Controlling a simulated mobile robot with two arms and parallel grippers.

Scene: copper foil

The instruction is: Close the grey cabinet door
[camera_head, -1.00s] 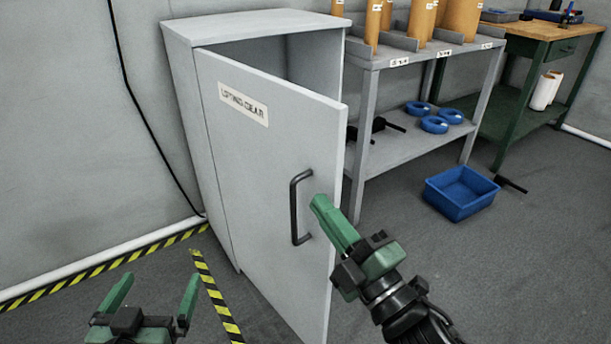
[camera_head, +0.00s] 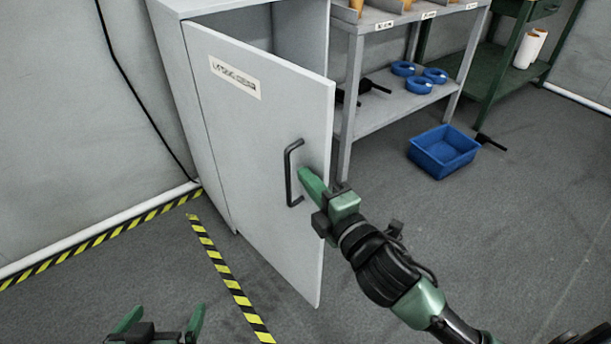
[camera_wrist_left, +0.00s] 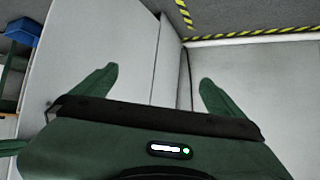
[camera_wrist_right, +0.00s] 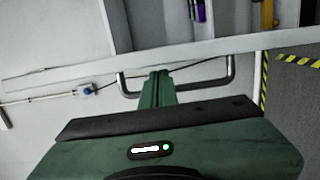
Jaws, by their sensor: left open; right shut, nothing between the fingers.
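The grey cabinet (camera_head: 176,105) stands against the wall at the left. Its grey door (camera_head: 240,150) stands ajar, with a label and a dark bar handle (camera_head: 289,172). My right gripper (camera_head: 303,173) is shut and empty, its fingertips at the door's outer face just right of the handle. I cannot tell whether it touches the door. In the right wrist view the shut fingers (camera_wrist_right: 158,78) point at the door between the handle's (camera_wrist_right: 124,86) two ends. My left gripper (camera_head: 164,318) is open and empty, low in front of the cabinet. It also shows open in the left wrist view (camera_wrist_left: 155,78).
A grey shelf unit (camera_head: 400,105) with blue rings stands right of the cabinet. A blue bin (camera_head: 444,152) lies on the floor before it, and a green workbench (camera_head: 490,75) stands behind. Yellow-black tape (camera_head: 230,280) marks the floor. The floor at right is open.

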